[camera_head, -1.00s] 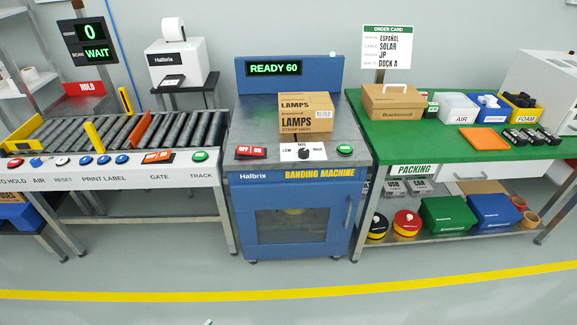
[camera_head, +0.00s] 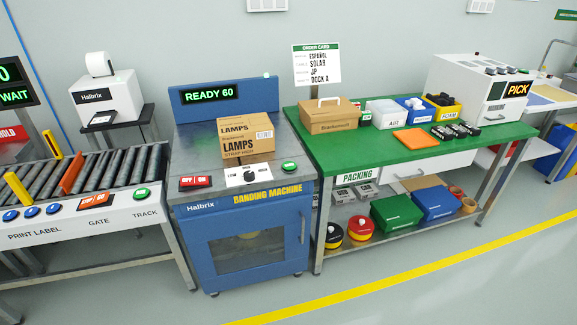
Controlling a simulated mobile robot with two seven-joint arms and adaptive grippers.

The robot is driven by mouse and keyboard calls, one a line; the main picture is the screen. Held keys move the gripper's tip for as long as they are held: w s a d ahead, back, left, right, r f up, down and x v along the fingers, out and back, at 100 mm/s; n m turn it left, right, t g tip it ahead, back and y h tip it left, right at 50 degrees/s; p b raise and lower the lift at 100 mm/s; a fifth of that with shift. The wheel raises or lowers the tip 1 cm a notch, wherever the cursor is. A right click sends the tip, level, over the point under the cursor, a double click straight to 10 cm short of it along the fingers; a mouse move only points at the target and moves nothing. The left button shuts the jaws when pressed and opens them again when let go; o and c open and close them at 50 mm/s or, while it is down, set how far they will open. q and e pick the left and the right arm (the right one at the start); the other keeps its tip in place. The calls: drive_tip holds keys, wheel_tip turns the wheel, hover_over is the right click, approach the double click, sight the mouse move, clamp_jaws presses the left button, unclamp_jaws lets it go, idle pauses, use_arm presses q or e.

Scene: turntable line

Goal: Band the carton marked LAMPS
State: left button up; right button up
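The brown carton marked LAMPS (camera_head: 246,140) sits on the steel top of the blue banding machine (camera_head: 250,248). The carton also carries a line that seems to read STRAP HIGH. The machine's display (camera_head: 208,95) reads READY 60. On its front edge are a red OFF/ON switch (camera_head: 195,182), a white panel with a black knob (camera_head: 249,175) between LOW and a second setting, and a green button (camera_head: 289,167). The exact knob setting is too small to tell. Neither of my grippers shows.
A roller conveyor (camera_head: 90,180) with a GATE switch and green TRACK button stands on the left. A green packing table (camera_head: 365,147) on the right holds a handled carton (camera_head: 329,118), bins and an orange pad. An order card (camera_head: 317,66) stands behind. The floor in front is clear.

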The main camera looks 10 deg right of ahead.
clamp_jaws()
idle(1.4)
